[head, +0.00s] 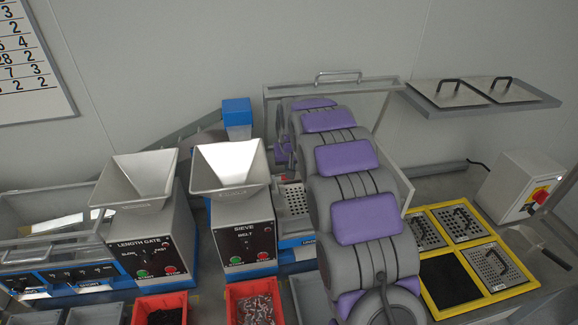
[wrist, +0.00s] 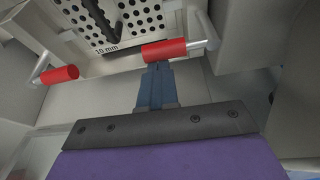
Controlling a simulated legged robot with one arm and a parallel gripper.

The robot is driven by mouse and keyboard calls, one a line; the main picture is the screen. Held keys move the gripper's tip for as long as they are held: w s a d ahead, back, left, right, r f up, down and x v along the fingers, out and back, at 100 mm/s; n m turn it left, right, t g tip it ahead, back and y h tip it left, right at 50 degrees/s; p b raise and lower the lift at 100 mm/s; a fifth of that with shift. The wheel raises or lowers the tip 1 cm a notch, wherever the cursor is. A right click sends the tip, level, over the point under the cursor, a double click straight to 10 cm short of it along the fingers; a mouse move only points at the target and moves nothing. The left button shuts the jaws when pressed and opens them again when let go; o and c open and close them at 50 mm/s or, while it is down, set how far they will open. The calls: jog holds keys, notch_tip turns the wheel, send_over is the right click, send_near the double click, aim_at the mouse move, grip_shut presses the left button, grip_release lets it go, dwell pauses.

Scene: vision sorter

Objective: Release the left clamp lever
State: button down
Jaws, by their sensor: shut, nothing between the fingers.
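In the wrist view, two clamp levers with red grips flank the perforated sieve plate (wrist: 135,18) marked 10 mm. The left clamp lever (wrist: 60,75) sits at the left, its grip tilted on a metal arm. The right clamp lever (wrist: 165,50) has its grip lying nearly level in front of the plate's lower edge. My gripper (wrist: 157,66) is shut and empty, its tips at the right red grip; I cannot tell whether they touch. The left lever is well apart from the tips.
The sieve machine (head: 246,238) with its hopper stands left of my arm, the length gate machine (head: 147,250) further left. Red bins (head: 284,287) of small parts stand in front. A yellow rack (head: 492,296) of screen plates lies right. A shelf (head: 480,103) hangs at the wall.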

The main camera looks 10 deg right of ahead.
jog(key=shift+s, duration=0.15)
jog(key=shift+s+d+r+m+h+p, duration=0.1)
jog(key=shift+s+m+h+p, duration=0.45)
jog(key=shift+m+p, duration=0.6)
jog(key=shift+s+a+p, duration=0.3)
jog(key=shift+s+p, duration=0.5)
jog(key=shift+s, duration=0.05)
jog(key=shift+s+a+p, duration=0.3)
jog(key=shift+s+p, duration=0.5)
jog(key=shift+s, duration=0.05)
jog(key=shift+s+a, duration=0.1)
jog(key=p+v, duration=0.2)
jog(key=v, duration=1.5)
